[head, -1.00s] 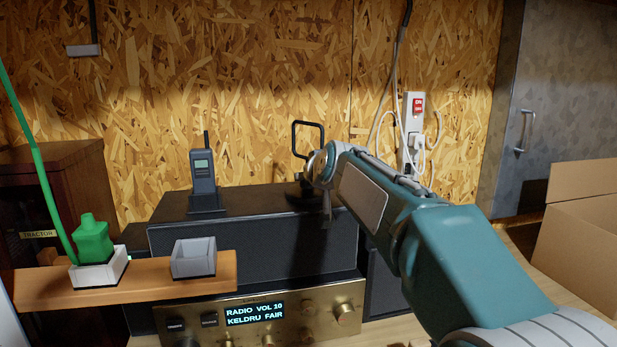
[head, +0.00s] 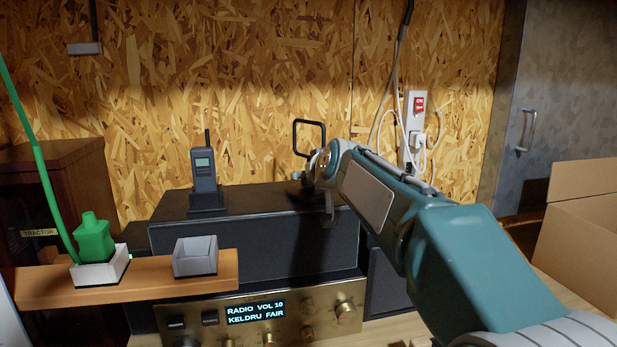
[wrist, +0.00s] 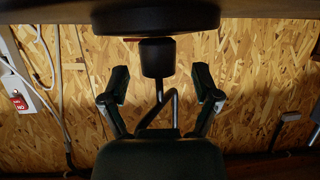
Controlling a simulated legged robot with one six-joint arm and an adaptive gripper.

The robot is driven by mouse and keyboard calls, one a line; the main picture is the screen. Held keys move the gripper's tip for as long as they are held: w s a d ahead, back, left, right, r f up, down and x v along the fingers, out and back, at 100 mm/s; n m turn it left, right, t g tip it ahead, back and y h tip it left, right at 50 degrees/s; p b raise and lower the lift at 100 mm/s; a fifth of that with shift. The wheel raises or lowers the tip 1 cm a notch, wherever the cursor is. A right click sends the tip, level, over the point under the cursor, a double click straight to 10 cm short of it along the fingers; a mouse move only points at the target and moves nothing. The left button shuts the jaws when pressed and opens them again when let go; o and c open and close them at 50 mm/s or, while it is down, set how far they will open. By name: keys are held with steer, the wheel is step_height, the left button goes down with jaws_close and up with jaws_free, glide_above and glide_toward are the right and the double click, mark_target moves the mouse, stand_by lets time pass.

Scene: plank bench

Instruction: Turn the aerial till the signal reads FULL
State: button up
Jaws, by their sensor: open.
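The aerial is a black square loop (head: 309,122) on a round dark base, standing on top of the black speaker box. In the wrist view, which looks upside down, its round base (wrist: 155,16) is at the top, with a dark hub (wrist: 157,58) and bent rod below it. My gripper (wrist: 161,84) is open, one finger on each side of the hub and rod, with visible gaps. In the head view my wrist hides most of the gripper and part of the aerial's base. The radio display (head: 255,313) reads "RADIO VOL 10 KELDRU FAIR".
A handset (head: 204,175) stands in its cradle left of the aerial. A power strip with cables (head: 417,130) hangs behind; a cardboard box (head: 585,240) is right.

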steer(key=v, duration=1.1)
steer(key=shift+s+f, duration=0.1)
steer(key=s+d+f+m+g+h, duration=0.1)
steer(key=s+d+f, duration=0.4)
steer(key=s+f, duration=0.7)
steer(key=s+d+f+m+g+h, duration=0.2)
steer(key=s+d+f+g, duration=0.3)
steer(key=s+f, duration=0.8)
steer(key=s+g+h, duration=0.1)
steer(key=s, duration=0.4)
steer(key=shift+f, duration=0.3)
steer(key=shift+w+d+r, duration=0.1)
steer(key=shift+w, duration=0.05)
steer(key=w+a+r+n+t+y, duration=0.25)
steer(key=w+a+r, duration=0.25)
steer(key=w+r, duration=0.9)
steer(key=w+a+r+n+t+y, duration=0.15)
steer(key=w+a+r+t, duration=0.3)
steer(key=w+r, duration=0.95)
steer(key=shift+m, duration=0.3)
steer(key=x, duration=0.7)
steer(key=f+x, duration=0.1)
steer(key=x, duration=0.6)
steer(key=shift+f, duration=0.2)
